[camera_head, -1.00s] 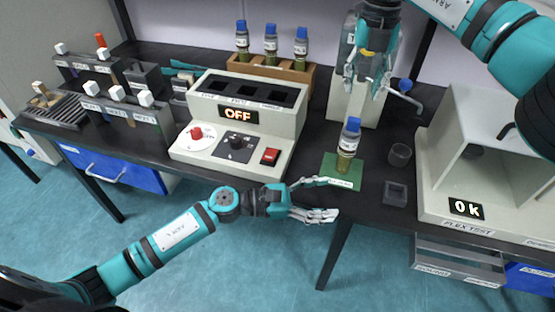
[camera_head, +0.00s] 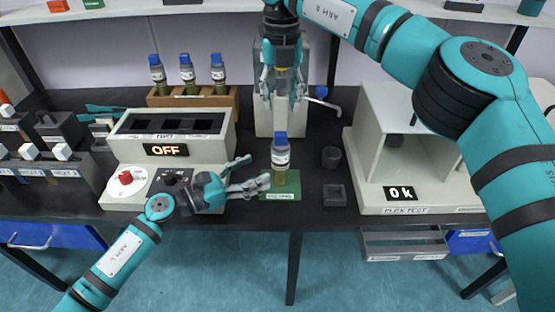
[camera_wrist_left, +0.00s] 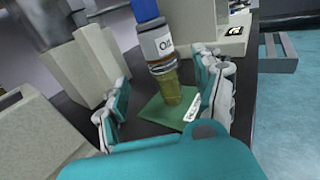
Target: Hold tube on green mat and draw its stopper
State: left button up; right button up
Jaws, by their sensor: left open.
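The tube (camera_head: 280,160) stands upright on the green mat (camera_head: 310,192). It has a white label, yellowish contents and a blue stopper (camera_head: 280,138) on top. My left gripper (camera_head: 254,173) is open just left of the tube, its fingers pointing at it. In the left wrist view the tube (camera_wrist_left: 163,70) shows between and beyond the open fingers (camera_wrist_left: 160,100), with the mat (camera_wrist_left: 150,112) under it. My right gripper (camera_head: 282,98) hangs above and behind the tube, fingers down and spread apart, with nothing seen between them.
A wooden rack (camera_head: 196,98) with several blue-stoppered tubes stands behind the device reading OFF (camera_head: 190,140). A dark cup (camera_head: 331,157) and a small square holder (camera_head: 335,195) are right of the mat. The Flex Test machine (camera_head: 400,150) stands farther right.

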aim_at(273, 162)
pick_arm(q)
jog(key=x, duration=0.8)
